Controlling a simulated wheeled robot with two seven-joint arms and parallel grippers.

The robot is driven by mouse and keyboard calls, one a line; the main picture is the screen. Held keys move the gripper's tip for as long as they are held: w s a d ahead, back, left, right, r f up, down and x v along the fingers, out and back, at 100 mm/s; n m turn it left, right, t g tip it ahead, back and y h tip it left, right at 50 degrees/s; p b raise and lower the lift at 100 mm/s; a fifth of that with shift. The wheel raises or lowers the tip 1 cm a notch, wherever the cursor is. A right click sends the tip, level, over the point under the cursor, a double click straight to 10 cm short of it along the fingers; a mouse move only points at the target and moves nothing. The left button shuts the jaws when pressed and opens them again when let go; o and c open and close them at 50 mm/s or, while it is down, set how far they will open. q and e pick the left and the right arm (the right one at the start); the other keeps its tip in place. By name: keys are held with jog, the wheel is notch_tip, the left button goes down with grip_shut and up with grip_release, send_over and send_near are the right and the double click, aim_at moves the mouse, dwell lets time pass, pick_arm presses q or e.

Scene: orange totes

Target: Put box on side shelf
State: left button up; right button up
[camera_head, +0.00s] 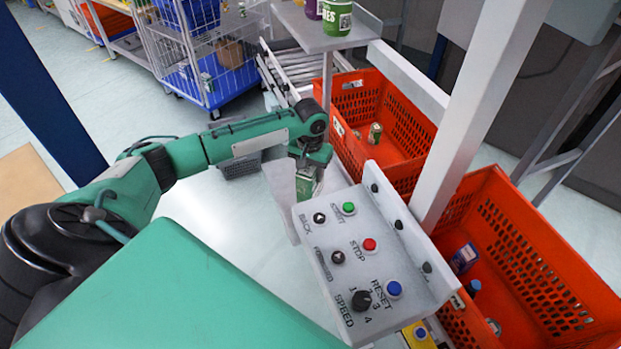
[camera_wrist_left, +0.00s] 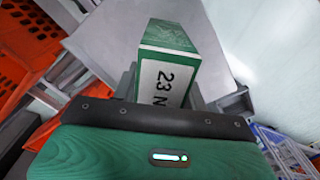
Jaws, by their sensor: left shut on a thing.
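My left gripper (camera_head: 309,165) points down behind the control panel, shut on a green box (camera_head: 306,187). In the left wrist view the box (camera_wrist_left: 168,72) shows a green top and a white label with "23 N", between the two grey fingers of my gripper (camera_wrist_left: 168,90). A plain light-grey plate (camera_wrist_left: 112,38) lies beyond the box there; it shows beside the panel in the head view (camera_head: 281,192). Whether the box touches this plate I cannot tell. Another grey shelf (camera_head: 305,27) at the top holds cans. My right gripper is not in view.
A grey control panel (camera_head: 329,268) with coloured buttons stands close to the gripper. Two orange totes (camera_head: 413,175) (camera_head: 505,225) with a few items are at the right, beside a white post (camera_head: 482,110). A wire cart (camera_head: 205,62) stands behind.

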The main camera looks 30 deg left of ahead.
pick_arm(q)
jog(key=shift+a+f, duration=0.1)
jog(key=shift+f, duration=1.85)
jog(key=o, duration=1.2)
jog(key=shift+c, duration=0.2)
notch_tip(320, 180, up, 12)
jog(key=shift+r+b, duration=0.1)
jog(key=shift+b, duration=0.35)
jog(key=shift+w, duration=0.1)
